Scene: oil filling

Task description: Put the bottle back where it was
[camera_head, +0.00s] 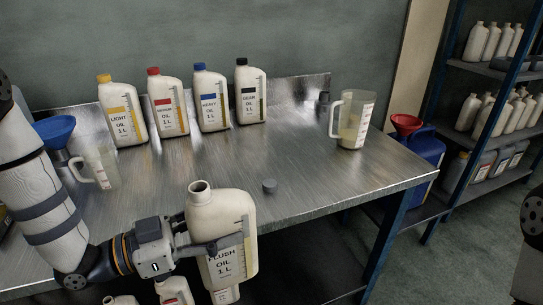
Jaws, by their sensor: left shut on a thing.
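An open cream bottle labelled FLUSH OIL 1 L (231,268) is in my left gripper (213,240), at the front edge of the steel table. The gripper's fingers are shut around its middle. The bottle looks about upright, with its neck uncovered. Whether it touches anything below cannot be told. A small grey cap (269,186) lies on the table (330,180) just behind it. Part of my right arm shows at the right edge; its gripper is out of view.
Light (122,122), medium (168,115), heavy (211,112) and gear oil (250,104) bottles stand capped along the back. A measuring jug (352,135) holds some liquid. Another jug (103,168) and a blue funnel (54,130) are left. Bottles (174,291) show below the table's front edge.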

